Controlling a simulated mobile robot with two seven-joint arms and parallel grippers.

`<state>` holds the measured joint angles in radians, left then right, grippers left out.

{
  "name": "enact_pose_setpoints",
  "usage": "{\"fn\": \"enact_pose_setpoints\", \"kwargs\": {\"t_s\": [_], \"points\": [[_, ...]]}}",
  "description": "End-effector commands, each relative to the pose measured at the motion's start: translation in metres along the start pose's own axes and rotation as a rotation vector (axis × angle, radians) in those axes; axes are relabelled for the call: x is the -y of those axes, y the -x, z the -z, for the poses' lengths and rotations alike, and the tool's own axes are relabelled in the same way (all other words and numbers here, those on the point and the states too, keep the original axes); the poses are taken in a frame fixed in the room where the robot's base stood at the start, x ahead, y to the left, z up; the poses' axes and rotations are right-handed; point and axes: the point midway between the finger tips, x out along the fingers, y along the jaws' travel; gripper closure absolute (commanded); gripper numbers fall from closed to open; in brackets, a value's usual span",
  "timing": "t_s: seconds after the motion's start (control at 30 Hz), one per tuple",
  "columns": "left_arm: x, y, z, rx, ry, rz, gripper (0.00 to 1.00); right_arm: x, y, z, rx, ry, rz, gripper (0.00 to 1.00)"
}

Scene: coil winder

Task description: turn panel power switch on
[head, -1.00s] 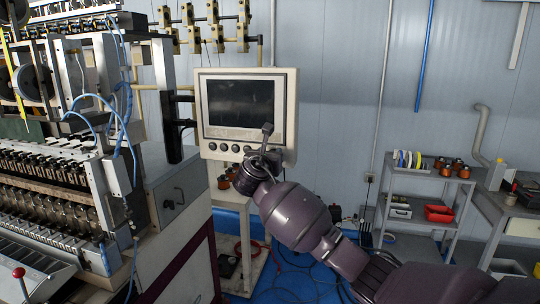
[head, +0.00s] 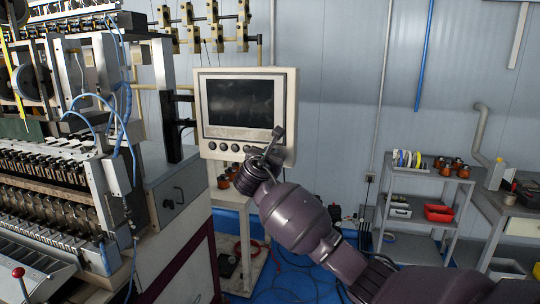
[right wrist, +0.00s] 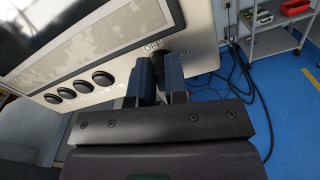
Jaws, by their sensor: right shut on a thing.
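The control panel (head: 289,115) is a cream box with a dark screen and a row of round black buttons. My right gripper (head: 272,148) is at the panel's lower right corner. Its fingers, close together in the right wrist view (right wrist: 163,75), are shut on the switch. The exact switch angle cannot be told. My left gripper is not in view.
A large coil winding machine (head: 178,185) fills the left. A grey shelf (head: 425,178) with spools and a red bin stands at the right. Cables (head: 290,275) lie on the blue floor below the panel.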

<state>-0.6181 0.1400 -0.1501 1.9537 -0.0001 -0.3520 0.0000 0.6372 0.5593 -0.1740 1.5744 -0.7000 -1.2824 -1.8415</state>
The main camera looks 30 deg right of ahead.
Motion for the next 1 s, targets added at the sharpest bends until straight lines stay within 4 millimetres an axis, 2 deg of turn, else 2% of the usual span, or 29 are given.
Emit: {"fn": "enact_pose_setpoints", "kwargs": {"t_s": [1.0], "points": [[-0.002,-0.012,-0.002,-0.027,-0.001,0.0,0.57,0.011,0.001,0.008,-0.003,-0.961,0.003,1.0]]}}
